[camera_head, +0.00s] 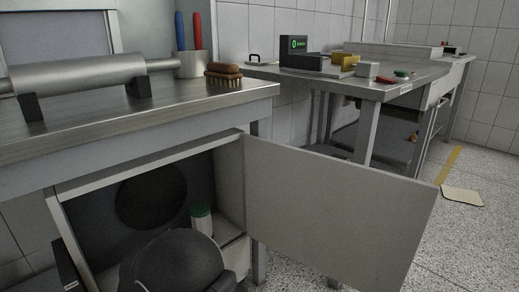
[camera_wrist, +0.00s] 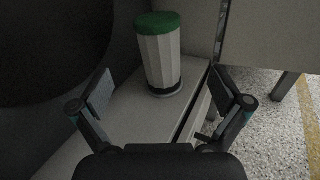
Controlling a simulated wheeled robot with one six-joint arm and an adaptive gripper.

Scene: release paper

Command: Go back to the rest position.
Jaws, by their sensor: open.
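My gripper (camera_wrist: 165,108) is open and empty in the wrist view, its two fingers spread wide. Beyond the fingers, a white faceted container with a green lid (camera_wrist: 161,58) stands upright on the cabinet floor (camera_wrist: 105,140), apart from both fingers. In the head view the same container (camera_head: 202,220) stands inside the open cabinet, near its right wall. A dark rounded part of my arm (camera_head: 175,262) is in front of the cabinet opening and hides part of the inside. The fingers do not show in the head view.
The cabinet door (camera_head: 330,212) is swung open to the right. Above it, the steel counter (camera_head: 140,112) holds a metal roller (camera_head: 80,74), a brush (camera_head: 223,74) and a cup with two handles (camera_head: 190,65). A second steel table (camera_head: 375,90) stands behind. Speckled floor (camera_head: 470,240) is open at right.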

